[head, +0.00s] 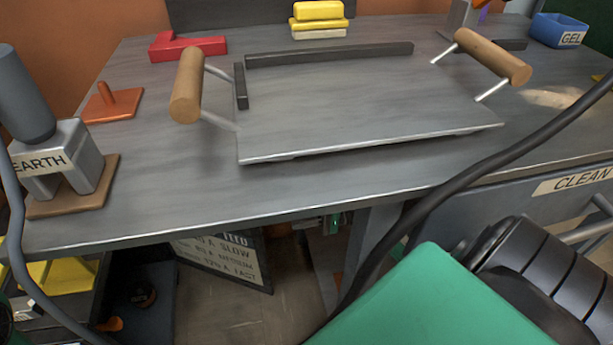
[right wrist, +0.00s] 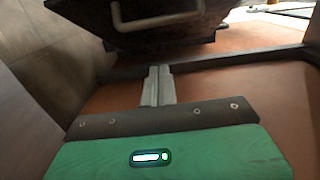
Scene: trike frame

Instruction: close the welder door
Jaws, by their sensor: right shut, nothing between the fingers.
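My right gripper (right wrist: 158,84) is shut and empty in the right wrist view, its thin grey fingers together beyond its green body. The fingers point toward an orange-brown panel with a dark edge. I cannot tell whether they touch it. In the head view, its green body shows at the lower right and its fingertips are not clear. Under the table, a dark-framed panel with a feed chart (head: 222,262) stands at an angle; it may be the welder door, but I cannot be sure. The welder body is not clearly visible. My left gripper is not in view.
A grey worktable (head: 150,215) spans the head view. It carries a metal tray (head: 360,115) with wooden handles and an EARTH clamp (head: 62,160). A dark cable (head: 480,170) crosses the right side. A dark box with a pale handle (right wrist: 160,20) is ahead in the wrist view.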

